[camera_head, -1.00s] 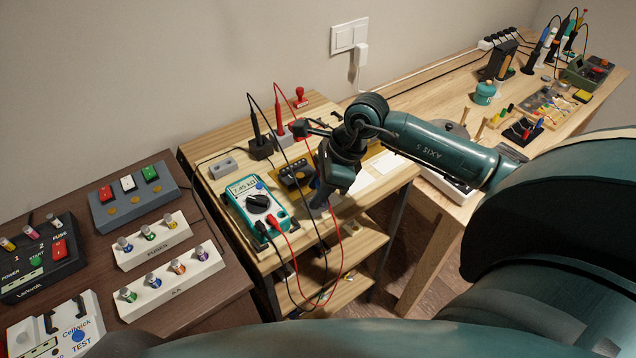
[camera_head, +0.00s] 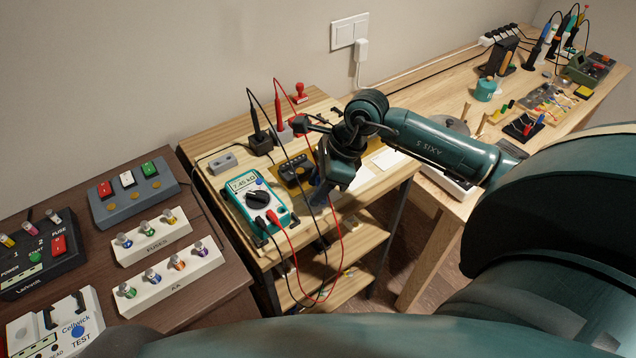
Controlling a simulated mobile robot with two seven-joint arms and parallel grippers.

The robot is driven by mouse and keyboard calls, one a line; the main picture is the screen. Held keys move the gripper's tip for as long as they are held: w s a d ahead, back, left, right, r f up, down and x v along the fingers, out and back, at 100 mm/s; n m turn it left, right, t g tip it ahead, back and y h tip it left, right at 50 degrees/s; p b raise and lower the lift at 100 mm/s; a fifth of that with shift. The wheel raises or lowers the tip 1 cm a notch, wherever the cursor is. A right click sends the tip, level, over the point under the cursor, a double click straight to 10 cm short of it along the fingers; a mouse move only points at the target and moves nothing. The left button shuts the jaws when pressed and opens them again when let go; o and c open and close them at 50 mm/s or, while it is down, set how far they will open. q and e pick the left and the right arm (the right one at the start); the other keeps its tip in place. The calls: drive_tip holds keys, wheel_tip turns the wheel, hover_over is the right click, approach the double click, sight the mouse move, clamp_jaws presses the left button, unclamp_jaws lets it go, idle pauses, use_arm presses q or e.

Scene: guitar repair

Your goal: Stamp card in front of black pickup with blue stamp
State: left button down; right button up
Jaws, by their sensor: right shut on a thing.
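My right gripper (camera_head: 319,198) is over the front part of the small wooden table, pointing down. It is shut on a small blue thing (camera_head: 314,181), likely the blue stamp, mostly hidden by the fingers. A black block with round tops (camera_head: 296,170), which may be the black pickup, lies just left of and behind the gripper. White cards (camera_head: 389,160) lie right of the gripper, partly covered by my arm. Whether a card lies under the gripper is hidden. A red stamp (camera_head: 300,92) stands at the table's back edge. My left gripper is out of view.
A teal multimeter (camera_head: 257,203) lies left of the gripper, its red and black leads looping close by. Probes stand in holders (camera_head: 260,145) behind. A dark table (camera_head: 205,325) with switch boxes is at left. A long workbench (camera_head: 415,108) with tools is at right.

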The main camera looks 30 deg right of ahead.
drive_tip(key=shift+s+f+b, duration=0.15)
drive_tip(key=shift+f+b, duration=0.4)
drive_tip(key=shift+b, duration=0.05)
idle(1.6)
drive_tip(key=shift+r+p, duration=0.9)
drive_tip(key=shift+r, duration=0.7)
drive_tip(key=shift+r+p, duration=1.1)
drive_tip(key=shift+r, duration=0.95)
